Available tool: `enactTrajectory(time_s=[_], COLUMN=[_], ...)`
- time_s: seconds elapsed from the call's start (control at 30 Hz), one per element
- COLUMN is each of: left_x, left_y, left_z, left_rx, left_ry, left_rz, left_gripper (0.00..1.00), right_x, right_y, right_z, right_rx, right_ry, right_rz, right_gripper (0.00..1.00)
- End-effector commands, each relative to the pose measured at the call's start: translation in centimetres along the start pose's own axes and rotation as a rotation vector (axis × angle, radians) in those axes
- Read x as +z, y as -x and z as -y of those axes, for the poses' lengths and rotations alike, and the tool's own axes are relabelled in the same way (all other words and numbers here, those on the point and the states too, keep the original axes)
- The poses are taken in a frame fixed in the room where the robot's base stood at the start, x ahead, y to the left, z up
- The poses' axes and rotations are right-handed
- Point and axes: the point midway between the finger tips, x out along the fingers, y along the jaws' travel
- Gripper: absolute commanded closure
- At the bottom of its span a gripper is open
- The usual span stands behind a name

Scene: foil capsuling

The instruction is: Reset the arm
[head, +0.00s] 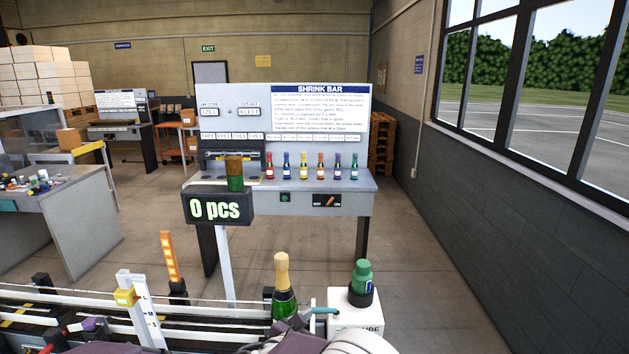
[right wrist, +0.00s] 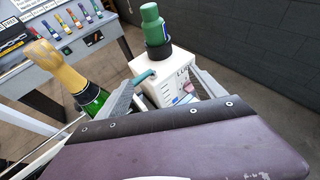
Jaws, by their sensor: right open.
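A green bottle (head: 284,303) with a gold foil top (head: 282,270) stands upright by the conveyor at the bottom of the head view. The bottle (right wrist: 92,99) also shows at the left of the right wrist view, beside the left finger. My right gripper (right wrist: 168,88) is open, and I see nothing held between its fingers. In the head view it is low in the picture, just right of the bottle and partly cut off. My left gripper is not in view.
A white box (head: 352,315) carrying a green bottle (head: 362,276) stands right of the gold-topped bottle. Behind is the shrink bar bench (head: 345,203) with several coloured small bottles and a "0 pcs" display (head: 217,207). The conveyor rail (head: 60,296) runs left. Floor at right is clear.

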Motion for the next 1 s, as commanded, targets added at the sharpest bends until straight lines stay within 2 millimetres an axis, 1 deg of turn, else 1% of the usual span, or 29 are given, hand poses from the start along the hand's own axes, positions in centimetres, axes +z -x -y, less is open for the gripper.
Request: enactTrajectory(time_s=[0.07, 0.23, 0.33, 0.37, 0.43, 0.5, 0.57, 0.6, 0.67, 0.7, 0.77, 0.8, 0.83, 0.87, 0.9, 0.97, 1.0], left_x=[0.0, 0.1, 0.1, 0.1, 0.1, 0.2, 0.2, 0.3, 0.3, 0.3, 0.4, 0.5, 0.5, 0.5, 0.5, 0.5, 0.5], left_y=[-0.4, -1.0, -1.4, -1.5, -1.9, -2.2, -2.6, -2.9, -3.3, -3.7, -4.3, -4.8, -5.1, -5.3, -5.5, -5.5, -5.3], left_z=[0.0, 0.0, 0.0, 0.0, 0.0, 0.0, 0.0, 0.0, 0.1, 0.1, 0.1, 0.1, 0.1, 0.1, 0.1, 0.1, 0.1], left_rx=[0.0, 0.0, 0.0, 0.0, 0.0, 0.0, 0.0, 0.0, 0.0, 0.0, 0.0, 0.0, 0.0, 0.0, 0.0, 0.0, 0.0], left_ry=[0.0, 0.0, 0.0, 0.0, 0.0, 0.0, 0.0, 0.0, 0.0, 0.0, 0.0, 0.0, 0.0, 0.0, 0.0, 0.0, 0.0], left_rz=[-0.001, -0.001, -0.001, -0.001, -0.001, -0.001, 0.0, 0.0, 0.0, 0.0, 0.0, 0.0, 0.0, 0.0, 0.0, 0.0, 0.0], left_gripper=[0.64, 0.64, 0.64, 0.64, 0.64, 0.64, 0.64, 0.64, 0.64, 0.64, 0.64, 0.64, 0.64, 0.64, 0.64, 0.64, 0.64], right_x=[0.4, 2.9, 4.2, 4.6, 5.1, 5.0, 4.6, 4.0, 2.5, 1.0, -2.2, -4.9, -7.1, -9.1, -11.4, -13.8, -14.9], right_y=[-1.5, -4.0, -5.5, -6.0, -6.9, -7.8, -8.4, -8.6, -8.7, -8.5, -7.4, -6.1, -4.8, -3.5, -1.8, 0.2, 1.3], right_z=[1.1, 3.6, 6.0, 6.9, 9.4, 12.3, 15.1, 17.2, 20.7, 23.2, 27.0, 29.1, 30.1, 30.6, 30.6, 29.4, 28.4], right_rx=[-0.035, -0.101, -0.155, -0.175, -0.231, -0.295, -0.361, -0.408, -0.492, -0.558, -0.677, -0.769, -0.843, -0.916, -1.006, -1.118, -1.182], right_ry=[-0.021, -0.097, -0.141, -0.156, -0.194, -0.241, -0.295, -0.344, -0.443, -0.533, -0.725, -0.895, -1.046, -1.207, -1.411, -1.678, -1.823], right_rz=[0.001, 0.008, 0.01, 0.008, -0.005, -0.033, -0.069, -0.101, -0.159, -0.208, -0.296, -0.36, -0.407, -0.447, -0.488, -0.524, -0.536], right_gripper=[0.21, 0.21, 0.21, 0.21, 0.21, 0.21, 0.21, 0.21, 0.21, 0.21, 0.21, 0.21, 0.21, 0.21, 0.21, 0.21, 0.21])
